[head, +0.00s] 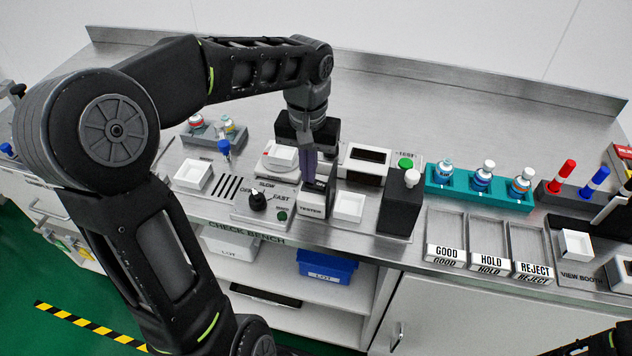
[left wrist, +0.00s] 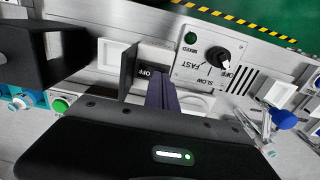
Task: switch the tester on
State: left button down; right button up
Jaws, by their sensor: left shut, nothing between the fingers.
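The tester switch is a small box labelled TESTER (head: 312,211) at the front of the check bench. Its top reads OFF in the left wrist view (left wrist: 146,73). A dark upright plate (left wrist: 128,70) stands beside the label. My left gripper (head: 312,181) points down with its fingers shut and empty, right at the switch top. In the left wrist view its fingertips (left wrist: 160,78) are close beside the OFF label; I cannot tell whether they touch it. A white device with a dark display (head: 368,155) stands behind, to the right.
A speed knob (head: 257,200) on a panel is close on the left. A white tray (head: 349,206) and a black block with a white knob (head: 398,207) are on the right. A green TEST button (head: 405,163) and a teal vial rack (head: 436,185) are further right.

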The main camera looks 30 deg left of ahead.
pick_arm(q)
jog(key=shift+f, duration=0.35)
jog(key=shift+r+p, duration=2.55)
jog(key=shift+r, duration=1)
